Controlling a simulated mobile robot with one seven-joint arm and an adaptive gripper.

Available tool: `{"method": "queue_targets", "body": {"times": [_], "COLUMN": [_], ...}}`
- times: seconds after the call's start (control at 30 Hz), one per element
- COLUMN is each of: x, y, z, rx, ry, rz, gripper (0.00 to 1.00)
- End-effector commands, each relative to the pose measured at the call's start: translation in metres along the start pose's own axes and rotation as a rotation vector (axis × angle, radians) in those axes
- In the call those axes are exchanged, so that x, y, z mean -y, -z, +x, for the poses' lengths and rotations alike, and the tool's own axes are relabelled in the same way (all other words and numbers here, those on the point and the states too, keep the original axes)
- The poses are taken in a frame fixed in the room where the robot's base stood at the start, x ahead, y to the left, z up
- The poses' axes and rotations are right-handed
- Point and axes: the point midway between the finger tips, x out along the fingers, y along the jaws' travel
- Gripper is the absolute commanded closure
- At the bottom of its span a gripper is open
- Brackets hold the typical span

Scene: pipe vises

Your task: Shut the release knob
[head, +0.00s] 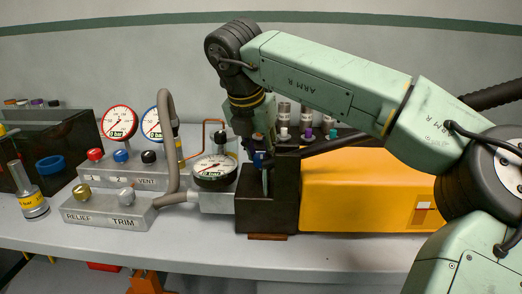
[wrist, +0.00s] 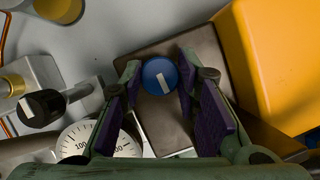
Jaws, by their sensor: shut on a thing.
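The blue knob (head: 262,158) sits at the top of a dark box (head: 268,212), just left of the yellow case. In the wrist view the blue knob (wrist: 160,76) is round, with a short white mark running nearly upright. My gripper (wrist: 161,70) is shut on it, with a finger on its left and one on its right. In the head view my gripper (head: 258,150) points down over the box and partly hides the knob. No label saying release is readable on it.
The yellow case (head: 365,190) stands close on the right. Left are a small gauge (head: 215,170), a grey hose (head: 168,120) and a panel marked RELIEF and TRIM (head: 108,215). A black knob (wrist: 40,107) lies left in the wrist view. The bench front is clear.

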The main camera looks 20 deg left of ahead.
Motion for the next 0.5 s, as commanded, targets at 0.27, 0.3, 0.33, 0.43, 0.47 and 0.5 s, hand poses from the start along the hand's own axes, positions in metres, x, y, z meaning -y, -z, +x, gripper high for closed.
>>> {"method": "queue_targets", "body": {"times": [0.27, 0.3, 0.33, 0.43, 0.47, 0.5], "x": [-0.0004, -0.0004, -0.0004, -0.0004, -0.0004, -0.0004], "y": [0.0010, 0.0010, 0.0010, 0.0010, 0.0010, 0.0010], "z": [0.0002, 0.0002, 0.0003, 0.0004, 0.0004, 0.0004], "rx": [-0.004, -0.004, -0.004, -0.004, -0.004, -0.004], "ry": [0.028, 0.030, 0.030, 0.032, 0.032, 0.032], "rz": [0.065, 0.069, 0.071, 0.076, 0.076, 0.076], "gripper": [0.99, 0.99, 0.99, 0.99, 0.99, 0.99]}}
